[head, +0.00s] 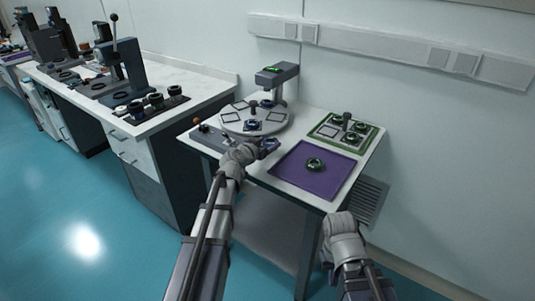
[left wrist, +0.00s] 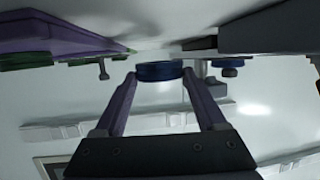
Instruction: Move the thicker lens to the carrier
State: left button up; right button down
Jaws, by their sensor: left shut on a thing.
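My left gripper (head: 266,149) is shut on a blue-rimmed lens (head: 270,143), held near the left edge of a purple mat (head: 297,184). In the left wrist view the lens (left wrist: 160,70) sits between the tips of my two fingers (left wrist: 160,76). A green-rimmed lens (head: 315,164) lies on the mat. A green-edged tray with an upright handle (head: 346,121), which may be the carrier, stands at the back right of the table. It holds dark round pieces. Which lens is thicker is hard to tell. My right gripper (head: 328,265) is low at the front, its fingers mostly hidden.
A round white turntable (head: 233,122) bears another blue-rimmed lens (head: 252,125) and square frames, with a grey column instrument (head: 280,76) behind it. A grey lever device (head: 205,138) is at the table's left. A longer bench (head: 200,91) stands further left.

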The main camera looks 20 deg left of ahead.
pick_arm(q)
jog(key=shift+f+b, duration=1.15)
jog(key=shift+f, duration=0.4)
jog(key=shift+f, duration=0.1)
jog(key=shift+f, duration=0.15)
jog(key=o, duration=1.3)
jog(key=shift+o, duration=0.2)
jog(key=shift+r, duration=0.2)
jog(key=shift+s+r, duration=0.1)
jog(key=shift+r, duration=0.1)
jog(key=p+v, duration=0.3)
jog(key=v, duration=0.8)
jog(key=shift+s+a+p, duration=0.15)
jog(key=shift+s+p, duration=0.15)
jog(key=shift+s, duration=0.1)
